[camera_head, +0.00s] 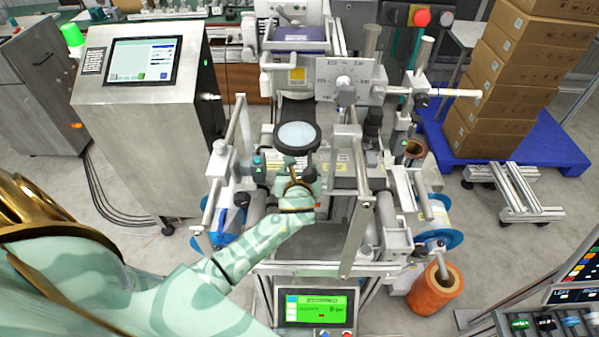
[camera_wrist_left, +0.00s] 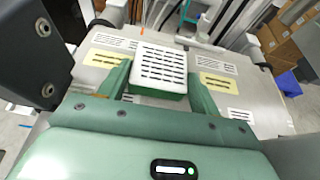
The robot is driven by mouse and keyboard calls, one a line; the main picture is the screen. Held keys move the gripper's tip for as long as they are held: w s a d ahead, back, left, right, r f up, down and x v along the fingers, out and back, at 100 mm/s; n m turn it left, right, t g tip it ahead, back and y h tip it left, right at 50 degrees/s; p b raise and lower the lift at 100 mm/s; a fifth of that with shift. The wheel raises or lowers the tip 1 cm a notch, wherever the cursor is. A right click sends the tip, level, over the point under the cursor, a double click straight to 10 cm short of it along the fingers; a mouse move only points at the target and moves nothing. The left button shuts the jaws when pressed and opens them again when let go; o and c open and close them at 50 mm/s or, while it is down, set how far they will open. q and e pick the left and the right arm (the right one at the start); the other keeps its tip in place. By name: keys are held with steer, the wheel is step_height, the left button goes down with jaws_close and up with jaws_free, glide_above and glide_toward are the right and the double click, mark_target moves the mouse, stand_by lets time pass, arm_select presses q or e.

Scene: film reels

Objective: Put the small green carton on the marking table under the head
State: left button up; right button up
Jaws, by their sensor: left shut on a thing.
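The small green carton (camera_wrist_left: 160,72) shows in the left wrist view, with a white slotted top and a green side. My left gripper (camera_wrist_left: 160,88) is shut on it, with one green finger on each side. Beneath and around it is a grey metal surface with white and yellow labels (camera_wrist_left: 235,101). I cannot tell whether the carton touches this surface. In the head view my left gripper (camera_head: 301,178) is over the middle of the machine, and I cannot make out the carton there. My right gripper is not in view.
A round dark-rimmed disc (camera_head: 297,136) sits right by the gripper. Upright posts and a slanted metal bar (camera_head: 357,230) stand to its right. A control cabinet (camera_head: 140,120) stands left, stacked brown boxes (camera_head: 500,85) right. A green-lit display (camera_head: 316,308) is in front.

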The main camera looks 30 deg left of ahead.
arm_select(q)
steer(key=shift+r, duration=0.1)
steer(key=o, duration=1)
steer(key=shift+s+d+r, duration=0.15)
steer(key=shift+s+d, duration=0.1)
steer(key=shift+s, duration=0.1)
steer(key=p+v, duration=0.3)
steer(key=v, duration=0.8)
steer(key=shift+s+r, duration=0.1)
